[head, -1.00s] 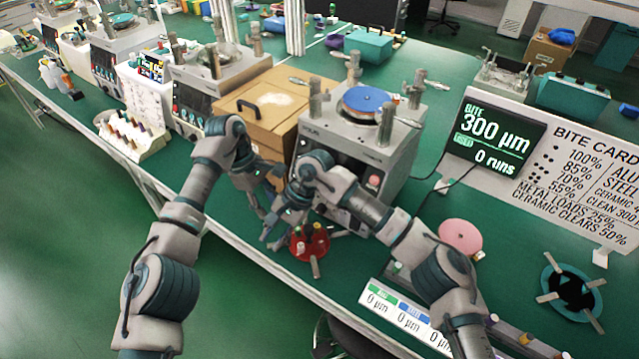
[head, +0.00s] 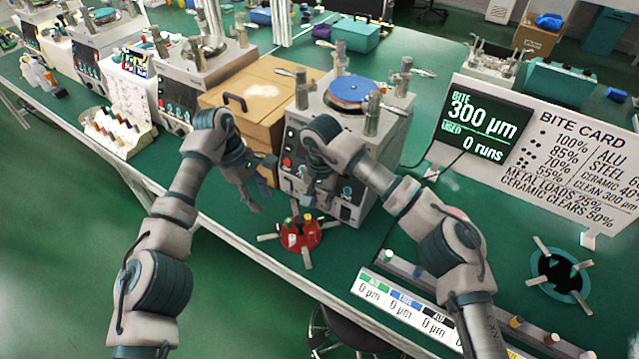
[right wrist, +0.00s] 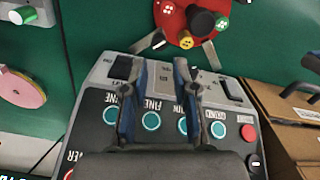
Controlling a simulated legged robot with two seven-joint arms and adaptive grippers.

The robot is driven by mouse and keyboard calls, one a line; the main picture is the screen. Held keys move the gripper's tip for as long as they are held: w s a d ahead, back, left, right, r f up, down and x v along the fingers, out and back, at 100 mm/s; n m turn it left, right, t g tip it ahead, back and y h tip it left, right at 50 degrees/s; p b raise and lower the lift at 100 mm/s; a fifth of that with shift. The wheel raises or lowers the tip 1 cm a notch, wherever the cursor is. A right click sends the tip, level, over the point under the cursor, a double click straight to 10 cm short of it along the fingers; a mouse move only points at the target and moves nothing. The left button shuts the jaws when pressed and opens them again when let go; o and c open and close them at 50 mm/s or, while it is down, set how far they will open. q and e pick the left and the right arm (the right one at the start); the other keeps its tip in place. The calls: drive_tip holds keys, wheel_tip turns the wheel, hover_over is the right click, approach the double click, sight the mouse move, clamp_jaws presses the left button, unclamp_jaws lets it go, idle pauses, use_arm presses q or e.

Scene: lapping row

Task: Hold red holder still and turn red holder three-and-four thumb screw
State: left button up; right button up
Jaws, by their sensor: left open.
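The red holder (head: 300,234) lies on the green bench near its front edge. It is a round red disc with grey arms and coloured thumb screws.
The lapping machine (head: 345,195) with a blue plate (head: 349,89) stands behind the holder. A wooden box (head: 262,95) is left of it. A pink disc (right wrist: 20,88) lies to one side. A teal ring (head: 535,268) is at the right. Bench is clear just around the holder.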

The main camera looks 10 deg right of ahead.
sight(322, 217)
wheel_tip(322, 217, down, 8)
drive_tip(key=shift+d+r, duration=0.1)
drive_tip(key=shift+r, duration=0.05)
drive_tip(key=shift+f, duration=0.45)
